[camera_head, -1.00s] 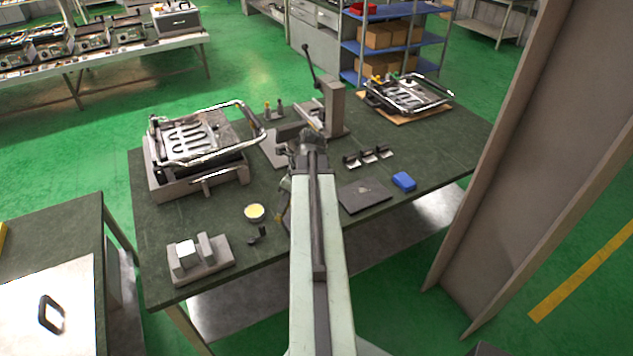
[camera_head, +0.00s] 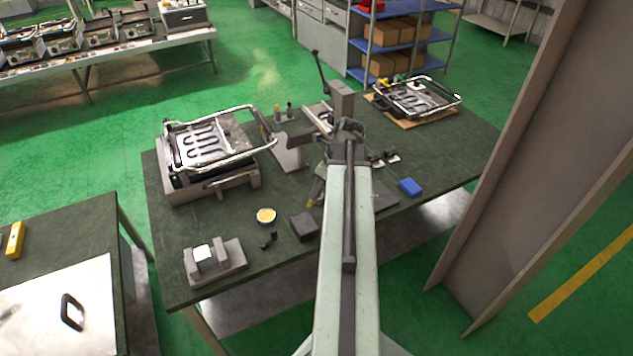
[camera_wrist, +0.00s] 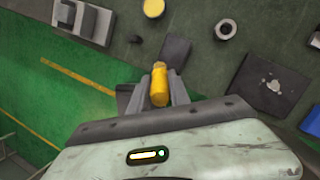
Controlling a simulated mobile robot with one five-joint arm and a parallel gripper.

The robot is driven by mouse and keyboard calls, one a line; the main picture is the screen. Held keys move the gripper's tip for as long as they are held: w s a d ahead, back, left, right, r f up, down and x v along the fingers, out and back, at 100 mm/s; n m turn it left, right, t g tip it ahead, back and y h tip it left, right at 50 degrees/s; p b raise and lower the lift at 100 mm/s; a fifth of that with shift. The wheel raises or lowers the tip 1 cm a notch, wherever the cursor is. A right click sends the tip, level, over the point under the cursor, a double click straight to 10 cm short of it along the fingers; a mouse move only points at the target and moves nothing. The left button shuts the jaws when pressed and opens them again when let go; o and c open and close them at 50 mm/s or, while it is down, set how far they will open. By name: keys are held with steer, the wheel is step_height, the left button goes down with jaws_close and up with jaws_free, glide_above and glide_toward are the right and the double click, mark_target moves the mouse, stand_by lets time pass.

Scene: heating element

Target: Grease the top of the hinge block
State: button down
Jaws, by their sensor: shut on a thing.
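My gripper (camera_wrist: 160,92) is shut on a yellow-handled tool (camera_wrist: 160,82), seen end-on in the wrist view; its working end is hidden. In the head view the tool (camera_head: 316,191) shows as a small yellow bit left of my arm, above the bench. The likely hinge block (camera_head: 203,254) is a small pale-topped block in a grey holder (camera_head: 232,262) at the bench's near left. It also shows at the wrist view's upper left (camera_wrist: 67,13), apart from my gripper. A round tin of yellow grease (camera_head: 266,215) stands between them, and at the wrist view's top (camera_wrist: 154,8).
A dark block (camera_head: 305,226) and small dark part (camera_head: 268,240) lie near the tin. A press with a lever (camera_head: 340,98), a grill (camera_head: 210,150) and a blue block (camera_head: 410,187) stand farther off. A tall brown post (camera_head: 520,150) rises at right.

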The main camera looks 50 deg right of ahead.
steer(key=shift+f+b, duration=2.5)
steer(key=shift+f, duration=0.2)
